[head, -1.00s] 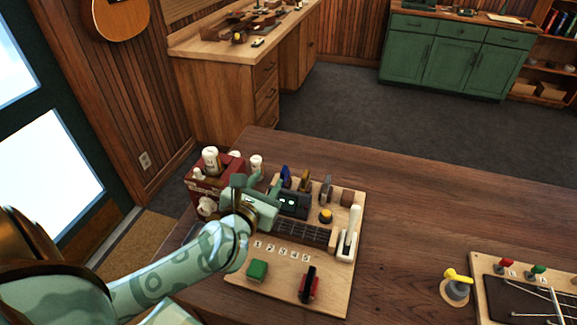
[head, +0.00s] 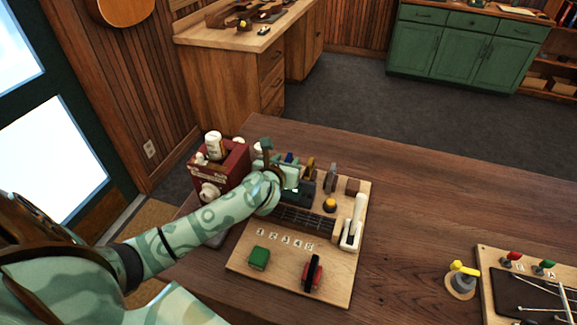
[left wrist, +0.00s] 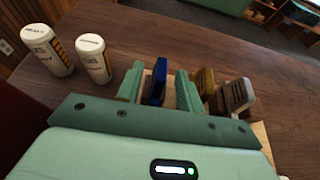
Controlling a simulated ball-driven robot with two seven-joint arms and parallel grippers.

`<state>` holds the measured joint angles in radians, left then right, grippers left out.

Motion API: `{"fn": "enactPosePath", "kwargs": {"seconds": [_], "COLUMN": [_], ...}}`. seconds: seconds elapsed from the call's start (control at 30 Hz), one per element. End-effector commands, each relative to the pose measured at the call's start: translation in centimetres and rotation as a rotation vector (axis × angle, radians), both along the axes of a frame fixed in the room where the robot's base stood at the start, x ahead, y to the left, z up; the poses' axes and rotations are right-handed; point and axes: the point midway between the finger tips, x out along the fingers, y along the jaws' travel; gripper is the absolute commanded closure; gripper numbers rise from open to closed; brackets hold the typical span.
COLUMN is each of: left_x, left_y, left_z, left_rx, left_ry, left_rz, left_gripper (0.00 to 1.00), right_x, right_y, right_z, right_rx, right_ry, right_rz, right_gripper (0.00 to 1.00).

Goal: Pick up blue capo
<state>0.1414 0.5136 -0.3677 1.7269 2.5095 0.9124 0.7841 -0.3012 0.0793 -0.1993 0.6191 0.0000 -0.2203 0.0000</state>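The blue capo (left wrist: 158,82) stands upright between the two green fingers of my left gripper (left wrist: 158,88) in the left wrist view. The gripper is open, with a gap on each side of the capo. In the head view my left gripper (head: 284,170) is over the back of the wooden board (head: 247,277), and only a bit of the blue capo (head: 289,157) shows behind it. A brown-gold capo (head: 310,168) and a grey capo (head: 330,177) stand to its right. My right gripper is not in view.
A dark red box (head: 232,158) with white bottles (head: 214,145) stands left of the board. The table's middle is clear.

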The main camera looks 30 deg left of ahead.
Motion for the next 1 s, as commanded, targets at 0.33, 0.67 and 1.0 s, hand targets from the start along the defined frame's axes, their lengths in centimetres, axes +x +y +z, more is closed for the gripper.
{"fn": "enactPosePath", "kwargs": {"seconds": [0.33, 0.67, 1.0], "left_x": [2.2, 2.2, 2.2], "left_y": [0.5, 0.5, 0.6], "left_z": [-1.0, -1.0, 1.0], "left_rx": [0.0, 0.0, 0.002], "left_ry": [0.0, -0.001, -0.005], "left_rz": [-0.001, 0.0, 0.0], "left_gripper": [0.63, 1.0, 1.0], "right_x": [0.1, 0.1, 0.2], "right_y": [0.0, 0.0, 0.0], "right_z": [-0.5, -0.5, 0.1], "right_rx": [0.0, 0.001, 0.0], "right_ry": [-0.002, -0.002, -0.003], "right_rz": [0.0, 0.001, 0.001], "right_gripper": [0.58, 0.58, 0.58]}}
